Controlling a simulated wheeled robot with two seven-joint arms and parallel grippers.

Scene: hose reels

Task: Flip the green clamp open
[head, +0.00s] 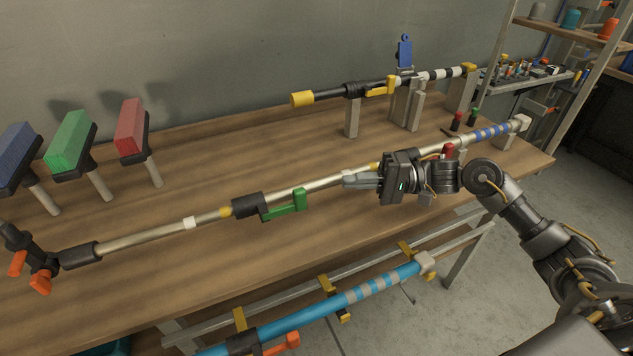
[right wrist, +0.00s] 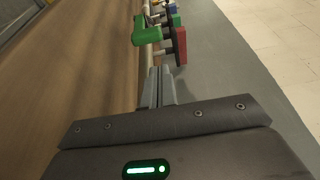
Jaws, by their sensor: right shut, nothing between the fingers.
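The green clamp (head: 285,207) has a dark body around the long silver pole on the bench. Its green lever juts to the right, just below the pole and roughly along it. My right gripper (head: 345,181) is shut and empty, its fingers pointing left along the pole, a short way right of the clamp and apart from it. In the right wrist view the shut fingers (right wrist: 162,86) point toward a green piece (right wrist: 148,36), which looks like the clamp's lever. My left gripper is not in view.
Red (head: 130,126), green (head: 70,141) and blue (head: 14,153) blocks stand on posts at the left. A second pole with a yellow clamp (head: 380,87) rests on stands behind. A blue pole (head: 385,285) hangs below the front edge. The wooden bench (head: 330,240) is clear in front of the clamp.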

